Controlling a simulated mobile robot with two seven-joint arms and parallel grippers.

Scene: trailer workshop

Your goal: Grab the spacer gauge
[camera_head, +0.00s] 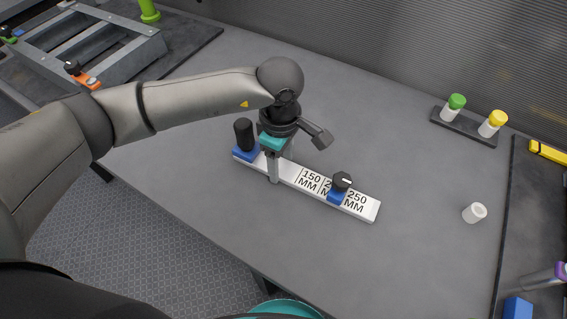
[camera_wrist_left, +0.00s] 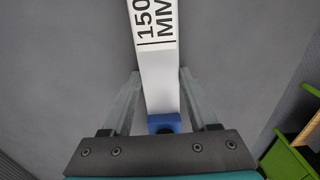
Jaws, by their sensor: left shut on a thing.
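The spacer gauge (camera_head: 302,182) is a long white bar with printed 150 and 250 MM marks, lying on the grey table in the head view. It has a blue block with a black upright handle at its left end and a blue slider with a black knob near its right end. My left gripper (camera_head: 274,180) is over the bar close to the handle end, shut on it. In the left wrist view the bar (camera_wrist_left: 154,70) runs between the two fingers (camera_wrist_left: 155,95), with a blue block near the palm. My right gripper is not in view.
A dark holder (camera_head: 463,126) with green-capped and yellow-capped white pieces stands at the back right. A small white cylinder (camera_head: 474,212) stands on the table at right. A metal frame (camera_head: 85,45) with an orange clamp is at upper left. The table around the gauge is clear.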

